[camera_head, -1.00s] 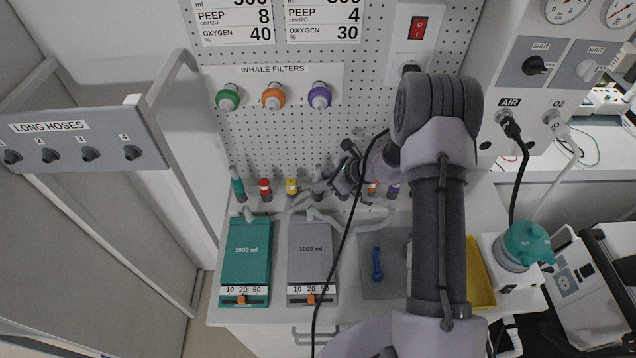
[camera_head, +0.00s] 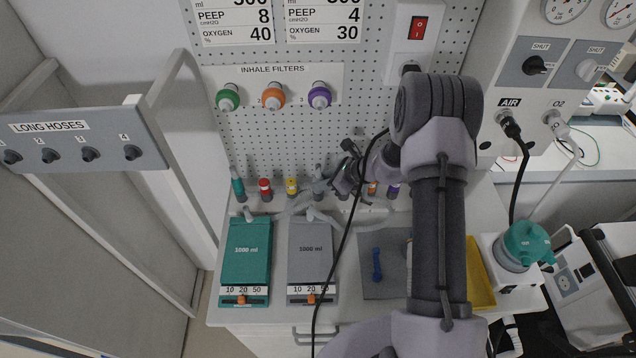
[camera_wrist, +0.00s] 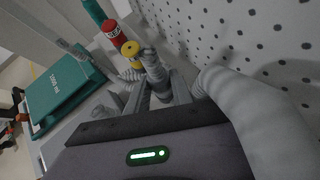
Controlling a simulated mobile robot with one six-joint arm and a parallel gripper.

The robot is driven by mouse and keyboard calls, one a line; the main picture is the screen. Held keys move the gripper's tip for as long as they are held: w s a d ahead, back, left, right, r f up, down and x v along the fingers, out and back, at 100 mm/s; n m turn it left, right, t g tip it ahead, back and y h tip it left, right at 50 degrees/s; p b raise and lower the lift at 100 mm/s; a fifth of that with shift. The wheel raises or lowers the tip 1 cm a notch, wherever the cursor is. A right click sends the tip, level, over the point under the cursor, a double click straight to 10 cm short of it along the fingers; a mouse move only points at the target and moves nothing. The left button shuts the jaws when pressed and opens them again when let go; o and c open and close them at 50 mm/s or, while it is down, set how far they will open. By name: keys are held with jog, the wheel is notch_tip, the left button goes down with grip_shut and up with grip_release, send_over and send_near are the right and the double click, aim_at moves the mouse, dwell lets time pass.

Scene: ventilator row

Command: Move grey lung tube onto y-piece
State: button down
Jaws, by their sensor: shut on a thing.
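The grey test lung (camera_head: 309,262), marked 1000 ml, lies on the worktop, with a pale grey tube (camera_head: 318,216) at its back end. My gripper (camera_head: 328,186) is low behind it, near the back panel. In the wrist view my gripper's fingers (camera_wrist: 163,92) are shut on a grey ribbed tube end (camera_wrist: 152,64), which I take to be the grey lung tube. A thick grey hose (camera_wrist: 255,115) passes close on the right of the gripper. I cannot make out the y-piece for certain among the pale tubing; the gripper partly hides that area.
A teal lung (camera_head: 246,255) lies left of the grey one. Teal (camera_head: 238,188), red (camera_head: 265,189) and yellow (camera_head: 291,188) pieces stand along the back. A blue piece (camera_head: 377,264) lies on a grey mat (camera_head: 395,285). A yellow tray (camera_head: 480,275) is at the right.

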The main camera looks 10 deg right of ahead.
aim_at(322, 178)
jog(key=shift+w+r, duration=0.1)
jog(key=shift+r, duration=0.05)
jog(key=shift+r+p, duration=1.6)
jog(key=shift+r, duration=0.95)
